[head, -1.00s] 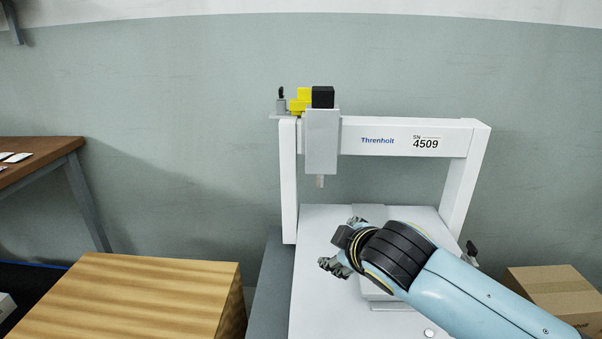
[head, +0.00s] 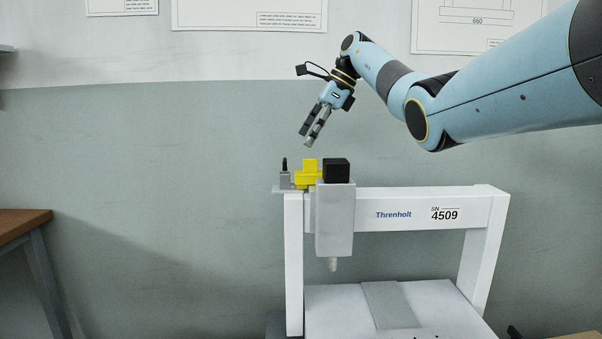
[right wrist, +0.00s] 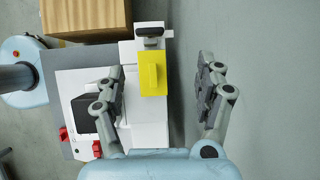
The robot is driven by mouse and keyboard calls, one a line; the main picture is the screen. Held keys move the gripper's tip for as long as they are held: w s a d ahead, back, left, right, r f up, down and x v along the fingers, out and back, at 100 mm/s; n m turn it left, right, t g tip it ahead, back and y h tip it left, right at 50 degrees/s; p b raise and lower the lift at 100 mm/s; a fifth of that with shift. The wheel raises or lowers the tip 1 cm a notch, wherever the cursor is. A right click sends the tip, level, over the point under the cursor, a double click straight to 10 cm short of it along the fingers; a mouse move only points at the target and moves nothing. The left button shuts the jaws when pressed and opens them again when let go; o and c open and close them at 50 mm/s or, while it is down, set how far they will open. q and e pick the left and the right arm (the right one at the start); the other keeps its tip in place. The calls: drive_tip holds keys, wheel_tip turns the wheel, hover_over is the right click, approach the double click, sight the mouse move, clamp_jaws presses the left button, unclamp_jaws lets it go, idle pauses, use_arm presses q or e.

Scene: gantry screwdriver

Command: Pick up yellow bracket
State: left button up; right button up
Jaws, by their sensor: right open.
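The yellow bracket (head: 309,174) sits on top of the gantry's left end in the head view, between a small grey piece with a black knob and the black motor block. My right gripper (head: 309,141) hangs above it, pointing down, open and apart from it. In the right wrist view the bracket (right wrist: 153,73) shows between the two spread fingers of the right gripper (right wrist: 163,88), nearer the left finger. My left gripper is not in the head view.
The white gantry (head: 383,213) marked Threnholt stands below, with a black block (head: 337,170) close right of the bracket. The grey knobbed piece (head: 284,178) is close on its left. A brown table (head: 22,225) is at far left. Wall space left of the gripper is clear.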

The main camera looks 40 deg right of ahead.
drive_tip(key=s+d+r+g, duration=0.1)
drive_tip(key=s+d+g, duration=0.1)
drive_tip(key=s, duration=0.1)
drive_tip(key=b, duration=0.1)
hover_over(310, 172)
drive_tip(key=s+d, duration=0.1)
drive_tip(key=d, duration=0.1)
wheel_tip(310, 172, down, 4)
drive_tip(key=shift+f, duration=0.15)
drive_tip(key=shift+w+a+f, duration=0.15)
drive_tip(key=shift+f, duration=0.4)
drive_tip(key=b+x, duration=0.1)
drive_tip(key=x, duration=0.3)
drive_tip(key=shift+w+f, duration=0.15)
drive_tip(key=shift+f, duration=0.1)
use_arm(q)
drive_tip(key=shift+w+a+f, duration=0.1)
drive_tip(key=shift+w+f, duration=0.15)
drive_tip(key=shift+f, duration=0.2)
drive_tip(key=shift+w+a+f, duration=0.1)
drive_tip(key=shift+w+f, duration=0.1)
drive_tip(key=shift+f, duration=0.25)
use_arm(e)
drive_tip(key=c, duration=1.3)
